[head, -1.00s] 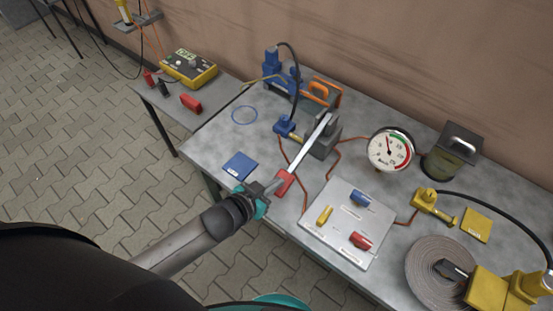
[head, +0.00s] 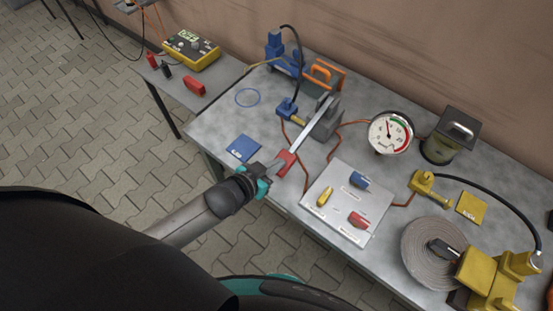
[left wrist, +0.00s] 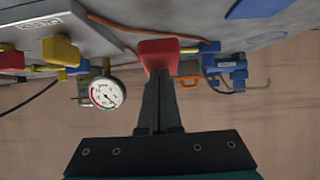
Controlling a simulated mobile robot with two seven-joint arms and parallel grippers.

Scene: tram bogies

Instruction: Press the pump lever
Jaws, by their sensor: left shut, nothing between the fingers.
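The pump lever (head: 313,133) is a silver bar with a red grip (head: 287,160) at its near end. It slopes down from the dark grey pump block (head: 326,122) to the table's front edge. My left gripper (head: 275,170) is shut and empty, with its fingertips right at the red grip. In the left wrist view, the shut fingers (left wrist: 158,108) reach up to the red grip (left wrist: 158,50), which covers their tips. I cannot tell if they touch or press it. The round pressure gauge (head: 390,133) stands behind, its needle pointing up-left. My right gripper is out of view.
A grey board (head: 330,216) with blue, yellow and red handles lies right of the lever. A blue card (head: 243,148) lies left of it. A yellow meter (head: 190,51) stands on the side table.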

